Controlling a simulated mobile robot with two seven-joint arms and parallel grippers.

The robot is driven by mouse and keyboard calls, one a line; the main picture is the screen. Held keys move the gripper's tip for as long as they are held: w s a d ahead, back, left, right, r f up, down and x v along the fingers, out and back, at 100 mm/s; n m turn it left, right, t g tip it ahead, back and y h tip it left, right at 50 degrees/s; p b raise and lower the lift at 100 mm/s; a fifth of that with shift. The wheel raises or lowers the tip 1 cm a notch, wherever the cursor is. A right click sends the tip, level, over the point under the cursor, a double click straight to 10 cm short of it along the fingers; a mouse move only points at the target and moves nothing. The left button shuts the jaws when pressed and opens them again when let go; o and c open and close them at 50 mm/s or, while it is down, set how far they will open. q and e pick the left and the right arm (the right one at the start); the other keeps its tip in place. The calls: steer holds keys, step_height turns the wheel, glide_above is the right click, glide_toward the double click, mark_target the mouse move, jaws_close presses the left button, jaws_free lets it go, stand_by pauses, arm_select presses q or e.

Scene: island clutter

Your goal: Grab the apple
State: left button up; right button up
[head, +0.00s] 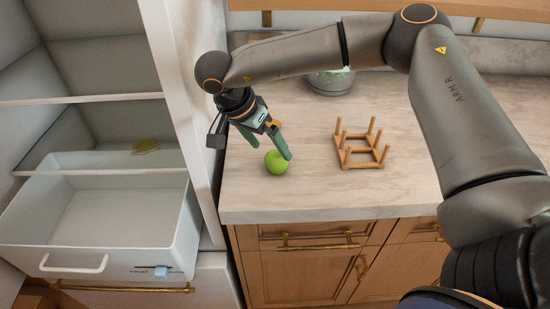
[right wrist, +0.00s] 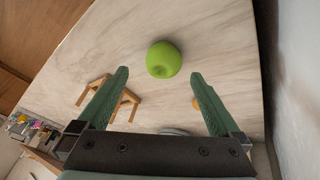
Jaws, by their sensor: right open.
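A green apple (head: 276,162) stands on the pale marble counter (head: 310,195), near its left end. My right gripper (head: 268,149) is open and empty just above and behind the apple in the head view. In the right wrist view the apple (right wrist: 164,60) lies ahead of the gap between the two green fingers (right wrist: 160,78), apart from both. No contact with the apple shows. My left gripper is not in view.
A wooden peg rack (head: 360,160) stands right of the apple. A bowl with greenish contents (head: 331,82) is behind, under my right arm. An open fridge (head: 185,90) with a pulled-out drawer (head: 90,235) borders the counter on the left. Bare counter lies in front of the apple.

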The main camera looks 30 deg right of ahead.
mark_target(274, 156)
steer(key=x, duration=0.5)
steer(key=shift+w+a+f+p, duration=0.1)
steer(key=shift+w+a+p, duration=0.05)
steer(key=shift+w+p, duration=0.15)
steer(key=c, duration=1.5)
